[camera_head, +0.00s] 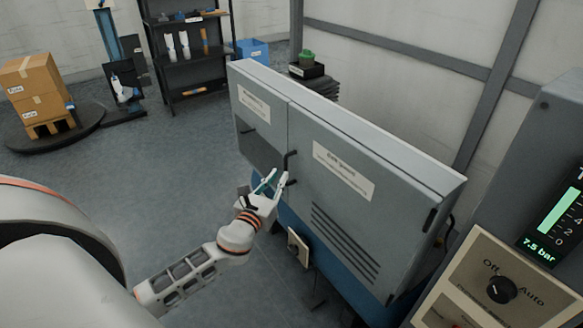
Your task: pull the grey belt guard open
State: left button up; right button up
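The grey belt guard (385,205) is the wide right-hand panel of a grey cabinet, with a white label and slanted vent slots. It looks closed, flush with the cabinet front. A dark bar handle (291,161) stands at its left edge, beside the seam to the left panel. My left gripper (277,176) is at the handle's lower end, its two fingers spread apart. I cannot tell whether a finger touches the handle. My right gripper is out of view.
A narrower left panel (262,147) adjoins the guard. A control panel with a black knob (502,290) and green gauge stands at the right. Boxes on a pallet (36,90) and a dark shelf (186,60) stand far back. The floor left of the cabinet is clear.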

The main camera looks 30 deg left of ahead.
aim_at(285, 167)
pick_arm(q)
jog(key=w, duration=0.3)
jog(key=w+a, duration=0.1)
jog(key=w, duration=0.2)
jog(key=shift+w+a, duration=0.1)
grip_shut()
